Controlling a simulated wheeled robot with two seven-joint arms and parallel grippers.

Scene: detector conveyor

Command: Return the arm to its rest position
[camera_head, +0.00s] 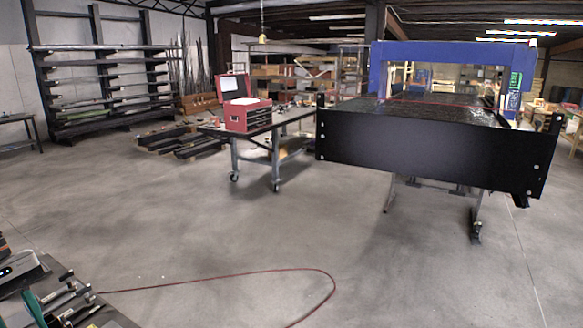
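Neither of my grippers nor either of my arms shows in the head view. The detector conveyor (430,151) stands at the right, with its black end panel facing me. A blue arch (420,50) spans the conveyor's belt (430,107). No object is clearly visible on the part of the belt in view.
A wheeled work table (275,122) with a red toolbox (247,115) stands at the middle back. A bench corner with tools (65,305) juts in at the lower left. A red hose (318,270) lies on open floor. Racks (100,85) line the back left.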

